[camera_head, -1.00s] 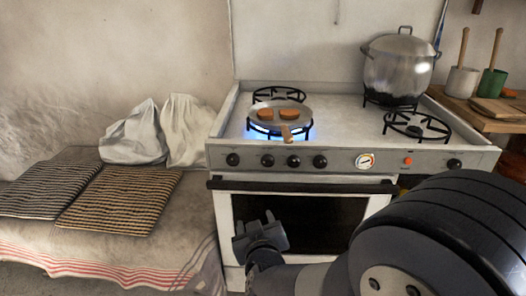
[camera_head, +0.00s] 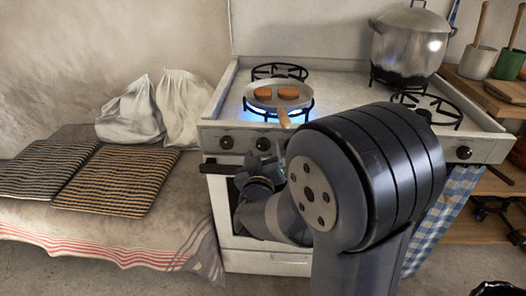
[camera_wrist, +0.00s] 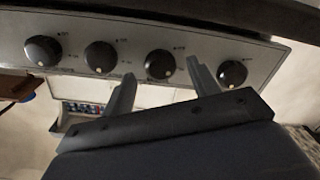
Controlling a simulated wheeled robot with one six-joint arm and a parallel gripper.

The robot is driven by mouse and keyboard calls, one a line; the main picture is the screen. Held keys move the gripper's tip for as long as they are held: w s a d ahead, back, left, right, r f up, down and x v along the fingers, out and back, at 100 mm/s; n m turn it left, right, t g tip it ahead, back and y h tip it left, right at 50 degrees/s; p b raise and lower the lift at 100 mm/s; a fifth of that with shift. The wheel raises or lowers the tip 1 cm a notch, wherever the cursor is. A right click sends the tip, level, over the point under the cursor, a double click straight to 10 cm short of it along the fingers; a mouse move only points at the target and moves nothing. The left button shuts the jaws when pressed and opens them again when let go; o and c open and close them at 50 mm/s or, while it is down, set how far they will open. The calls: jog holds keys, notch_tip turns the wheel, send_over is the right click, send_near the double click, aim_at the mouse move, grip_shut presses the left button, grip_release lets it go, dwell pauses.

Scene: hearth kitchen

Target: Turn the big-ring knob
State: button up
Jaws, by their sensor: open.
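The stove (camera_head: 330,85) carries a row of black knobs on its front panel. In the head view the far left knob (camera_head: 226,142) and the second knob (camera_head: 263,144) show; my arm hides the middle of the panel. My gripper (camera_head: 272,165) is raised just below the second knob. In the wrist view the open fingers of my gripper (camera_wrist: 160,85) point at the panel, one on either side of the third knob from the left (camera_wrist: 160,65), with no visible contact. Which knob is the big-ring one, I cannot tell.
A pan (camera_head: 278,96) with two orange-brown pieces sits on a lit blue burner, its handle over the front edge. A large lidded pot (camera_head: 408,45) stands at the back right. A black oven handle (camera_head: 215,169) runs below the panel. A bench stands left.

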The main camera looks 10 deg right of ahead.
jog(key=shift+x, duration=1.25)
jog(key=shift+c, duration=0.5)
jog(key=c, duration=0.9)
